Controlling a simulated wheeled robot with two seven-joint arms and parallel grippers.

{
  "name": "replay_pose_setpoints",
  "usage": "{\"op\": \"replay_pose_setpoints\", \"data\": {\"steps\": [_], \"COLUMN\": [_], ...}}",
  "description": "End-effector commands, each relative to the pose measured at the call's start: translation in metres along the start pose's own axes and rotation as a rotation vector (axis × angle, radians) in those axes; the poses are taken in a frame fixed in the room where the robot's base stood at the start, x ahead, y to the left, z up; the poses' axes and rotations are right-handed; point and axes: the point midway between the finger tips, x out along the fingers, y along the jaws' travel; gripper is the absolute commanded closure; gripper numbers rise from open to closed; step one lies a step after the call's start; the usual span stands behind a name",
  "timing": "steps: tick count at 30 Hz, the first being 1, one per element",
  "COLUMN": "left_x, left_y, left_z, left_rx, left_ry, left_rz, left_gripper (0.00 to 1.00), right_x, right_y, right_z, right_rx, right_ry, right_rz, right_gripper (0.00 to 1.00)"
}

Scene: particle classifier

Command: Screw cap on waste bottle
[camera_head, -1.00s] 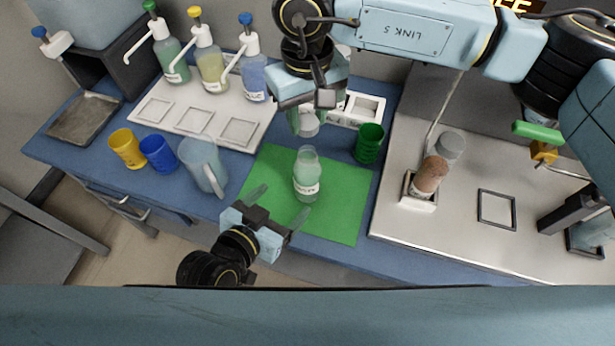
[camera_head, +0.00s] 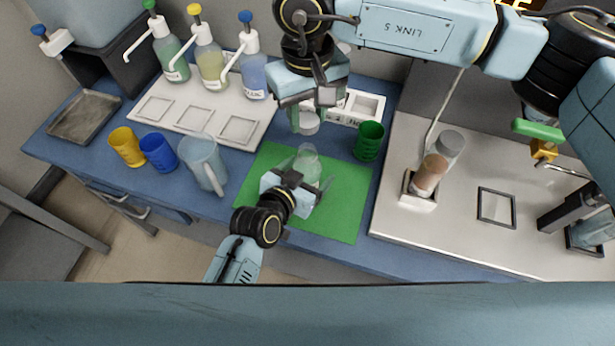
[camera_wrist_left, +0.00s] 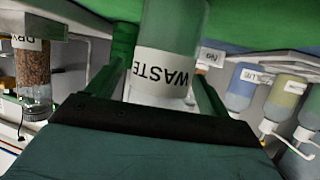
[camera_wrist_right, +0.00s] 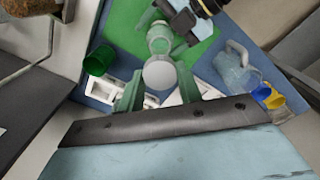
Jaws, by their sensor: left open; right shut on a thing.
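The waste bottle (camera_head: 307,160) stands upright on the green mat (camera_head: 345,200), its lower part hidden by my left gripper in the head view. Its WASTE label faces the camera in the left wrist view (camera_wrist_left: 165,72). My left gripper (camera_head: 308,185) is open, with its fingers on either side of the bottle; I cannot tell whether they touch it. My right gripper (camera_head: 306,112) is shut on a pale round cap (camera_head: 307,124), held above and behind the bottle. The cap also shows between the fingers in the right wrist view (camera_wrist_right: 160,75), apart from the bottle (camera_wrist_right: 160,38).
A green cup (camera_head: 369,141) stands right of the mat. A clear pitcher (camera_head: 203,163), a blue cup (camera_head: 158,153) and a yellow cup (camera_head: 126,147) stand left. Pump bottles stand on a white tray (camera_head: 185,125) behind. A metal-topped station (camera_head: 460,220) is at right.

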Motion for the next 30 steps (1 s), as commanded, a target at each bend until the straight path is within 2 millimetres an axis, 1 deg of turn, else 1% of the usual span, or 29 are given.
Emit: {"op": "replay_pose_setpoints", "data": {"steps": [5, 6, 21, 23, 26, 30], "left_x": [0.0, 0.0, 0.0, 0.0, 0.0, 0.0], "left_y": [0.0, 0.0, 0.0, 0.0, 0.0, -0.001], "left_z": [0.0, 0.0, 0.0, 0.0, 0.0, 0.001], "left_rx": [0.0, 0.0, 0.0, 0.0, 0.0, 0.0], "left_ry": [0.0, 0.0, -0.001, -0.001, -0.001, -0.001], "left_rz": [0.0, 0.0, 0.0, 0.0, -0.001, -0.001], "left_gripper": [0.2, 0.21, 0.86, 0.87, 0.87, 0.87], "right_x": [0.0, 0.0, 0.0, 0.0, 0.006, 0.026], "right_y": [0.0, 0.0, 0.0, 0.0, 0.0, 0.0], "right_z": [0.0, 0.0, 0.0, 0.0, 0.0, 0.001], "right_rx": [0.0, 0.0, 0.0, 0.0, 0.0, 0.0], "right_ry": [0.0, 0.0, 0.0, 0.0, -0.002, -0.004], "right_rz": [0.0, 0.0, 0.0, 0.0, 0.0, 0.001], "right_gripper": [0.86, 0.86, 0.86, 0.86, 0.86, 0.86]}}
